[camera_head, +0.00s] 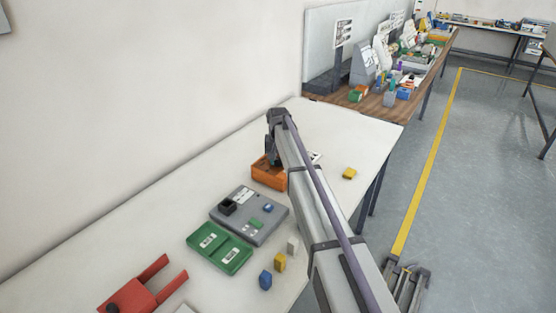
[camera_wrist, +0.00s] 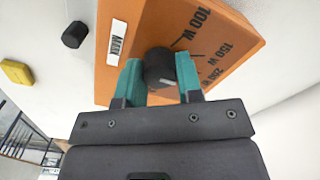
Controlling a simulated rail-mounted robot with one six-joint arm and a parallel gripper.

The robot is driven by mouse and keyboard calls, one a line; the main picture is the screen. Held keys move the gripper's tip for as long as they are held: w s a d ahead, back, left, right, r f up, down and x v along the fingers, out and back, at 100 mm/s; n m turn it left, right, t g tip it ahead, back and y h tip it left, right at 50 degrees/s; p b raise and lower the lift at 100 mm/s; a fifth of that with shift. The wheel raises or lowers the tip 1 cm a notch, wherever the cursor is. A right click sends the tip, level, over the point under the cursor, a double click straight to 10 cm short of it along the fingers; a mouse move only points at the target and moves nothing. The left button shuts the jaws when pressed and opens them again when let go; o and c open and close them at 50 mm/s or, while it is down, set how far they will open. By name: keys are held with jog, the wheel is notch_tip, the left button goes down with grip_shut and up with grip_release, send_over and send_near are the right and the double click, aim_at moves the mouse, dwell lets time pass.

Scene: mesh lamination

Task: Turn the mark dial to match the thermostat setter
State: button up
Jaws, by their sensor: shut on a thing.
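An orange box (camera_head: 266,176) stands on the white table, partly hidden by my arm in the head view. In the wrist view the orange box (camera_wrist: 140,22) carries a small white label and printed marks reading 100 W, 150 W and 200 W. A round black dial (camera_wrist: 158,68) with a pale pointer line sits on its face. The teal fingers of my gripper (camera_wrist: 160,80) are shut on the dial, one on each side. In the head view the fingertips and dial are hidden behind my arm. I cannot tell which thing is the thermostat setter.
A black knob-like piece (camera_wrist: 75,35) and a yellow block (camera_wrist: 17,72) lie beside the orange box. A grey panel (camera_head: 262,234), a green tray (camera_head: 220,249), small blocks and a red fixture (camera_head: 140,296) are nearer. A cluttered wooden bench (camera_head: 376,108) stands beyond.

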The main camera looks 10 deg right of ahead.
aim_at(278, 159)
jog(key=o, duration=0.9)
notch_tip(278, 159, up, 11)
jog(key=p, duration=1)
jog(key=shift+f+p, duration=0.1)
jog(key=shift+p, duration=0.3)
jog(key=s+n, duration=0.1)
jog(key=s, duration=1.8)
jog(key=s+n, duration=0.1)
jog(key=s, duration=1.9)
jog(key=shift+s+f, duration=0.15)
jog(key=shift+s, duration=0.15)
